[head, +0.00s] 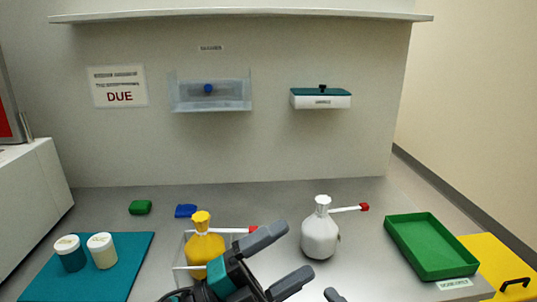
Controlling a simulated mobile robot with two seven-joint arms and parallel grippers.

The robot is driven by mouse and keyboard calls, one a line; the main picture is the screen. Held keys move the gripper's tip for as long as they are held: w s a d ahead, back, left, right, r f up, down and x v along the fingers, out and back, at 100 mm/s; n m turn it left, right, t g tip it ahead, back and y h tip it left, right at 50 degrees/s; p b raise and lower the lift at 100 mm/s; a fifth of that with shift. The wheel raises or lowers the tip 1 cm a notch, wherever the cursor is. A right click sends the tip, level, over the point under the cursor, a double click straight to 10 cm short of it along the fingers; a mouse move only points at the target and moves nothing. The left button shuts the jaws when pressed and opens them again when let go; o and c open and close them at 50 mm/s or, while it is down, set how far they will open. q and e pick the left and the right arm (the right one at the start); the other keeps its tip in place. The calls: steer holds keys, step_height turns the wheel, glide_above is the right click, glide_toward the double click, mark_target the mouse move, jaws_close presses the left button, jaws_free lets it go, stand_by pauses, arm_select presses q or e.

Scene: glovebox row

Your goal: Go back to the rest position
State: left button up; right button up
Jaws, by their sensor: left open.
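My left gripper (279,261) is at the bottom centre, with its two dark fingers spread apart and nothing seen between them. It partly hides a yellow bottle (203,247) with a white spout and red tip, which stands in a clear holder (180,251). A white bottle (320,235) with a red-tipped spout stands upright to the right of the gripper, apart from it. A dark tip at the bottom edge (333,295) looks like a finger of my right gripper; the rest of it is out of view.
A teal mat (125,277) with two lidded jars lies at left. Green (140,207) and blue (186,211) items lie behind. A green tray (431,246) and yellow box (497,262) are at right. A clear bin (209,101) and teal-lidded box (321,99) hang on the wall.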

arm_select(q)
steer(key=a+f+n+t+y, duration=0.4)
steer(key=a+f+n+y, duration=0.3)
steer(key=n, duration=0.3)
steer(key=a+f+n+t+y, duration=0.55)
steer(key=f+n+y, duration=0.25)
steer(key=f+n, duration=0.25)
steer(key=s+a+f+n+g+y, duration=0.4)
steer(key=s+a+f+n+g, duration=0.2)
steer(key=s+f, duration=0.5)
steer(key=shift+a+f+n, duration=0.35)
steer(key=shift+a+f, duration=0.35)
steer(key=shift+a, duration=0.1)
arm_select(e)
steer(key=s+d+f+m+g+h, duration=0.2)
steer(key=s+f+m+g+h, duration=0.1)
steer(key=s+f+m, duration=0.2)
steer(key=s+d+f+m+g+h, duration=0.3)
steer(key=s+f+m, duration=0.3)
steer(key=s+m, duration=0.3)
steer(key=m+h, duration=0.1)
steer(key=m, duration=0.3)
steer(key=shift+s+d+f, duration=0.2)
steer(key=shift+d+f, duration=0.1)
